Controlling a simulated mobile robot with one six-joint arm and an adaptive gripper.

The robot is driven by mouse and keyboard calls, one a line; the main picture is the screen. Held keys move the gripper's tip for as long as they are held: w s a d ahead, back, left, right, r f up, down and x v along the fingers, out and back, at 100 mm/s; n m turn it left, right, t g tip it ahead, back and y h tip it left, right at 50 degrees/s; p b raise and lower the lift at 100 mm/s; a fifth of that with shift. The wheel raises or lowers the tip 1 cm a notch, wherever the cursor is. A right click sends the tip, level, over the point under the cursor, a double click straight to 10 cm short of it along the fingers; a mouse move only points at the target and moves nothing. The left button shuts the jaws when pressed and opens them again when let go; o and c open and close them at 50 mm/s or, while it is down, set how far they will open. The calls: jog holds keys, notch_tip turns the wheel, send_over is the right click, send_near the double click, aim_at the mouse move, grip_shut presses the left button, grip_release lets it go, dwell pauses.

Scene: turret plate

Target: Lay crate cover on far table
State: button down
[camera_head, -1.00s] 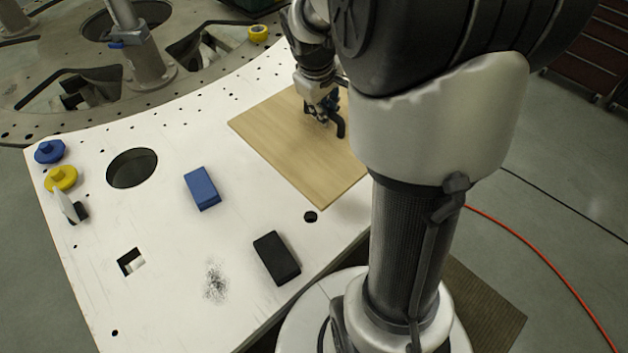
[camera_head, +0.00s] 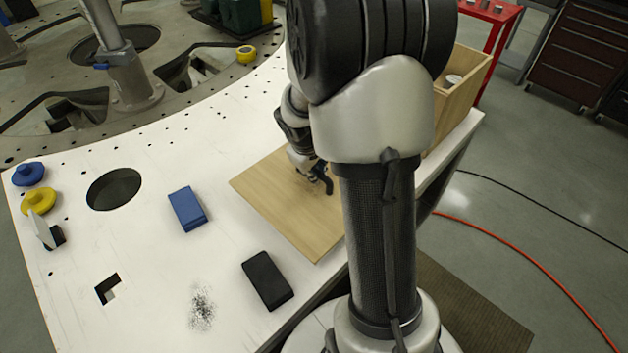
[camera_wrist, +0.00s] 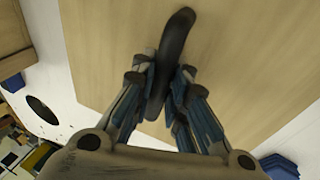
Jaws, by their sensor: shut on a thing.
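The crate cover (camera_head: 275,205) is a flat light-wood board with a black handle (camera_head: 328,186). It is over the white plate in the head view, right of the blue block. My gripper (camera_head: 320,177) is shut on the handle. In the wrist view the jaws (camera_wrist: 164,75) grip the dark handle (camera_wrist: 178,35) from both sides, and the board (camera_wrist: 245,50) fills most of the picture. Whether the board touches the plate or hangs above it is unclear. My arm hides the board's right part. A red table (camera_head: 490,14), cut off by the frame, stands at the top right.
An open wooden crate (camera_head: 460,92) with a light item inside stands behind my arm. The white plate (camera_head: 150,260) carries a blue block (camera_head: 187,209), a black block (camera_head: 267,280) and knobs at left. An orange cable (camera_head: 520,250) crosses the floor.

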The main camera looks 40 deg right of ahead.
jog(key=shift+w+f+b, duration=0.1)
jog(key=shift+f+b, duration=0.45)
jog(key=shift+f, duration=1)
jog(key=shift+f, duration=0.15)
jog(key=c, duration=1.6)
grip_release()
jog(key=s+a+r+p, duration=0.1)
jog(key=s+a+r, duration=0.25)
jog(key=r, duration=0.35)
jog(key=s+a+r+m+t+y+p, duration=0.1)
jog(key=s+a+r+p, duration=0.15)
jog(key=a+r, duration=0.35)
jog(key=s+a+r, duration=0.4)
jog(key=r, duration=0.5)
jog(key=s+a, duration=0.2)
jog(key=s, duration=0.1)
jog(key=s+a+r+t+y, duration=0.1)
jog(key=s+a, duration=0.2)
jog(key=s, duration=0.1)
jog(key=s+a+r+y, duration=0.1)
jog(key=s+a, duration=0.1)
jog(key=s, duration=0.1)
jog(key=shift+s+a+r+m, duration=0.2)
jog(key=shift+a+r+m, duration=0.05)
jog(key=shift+a+m, duration=0.15)
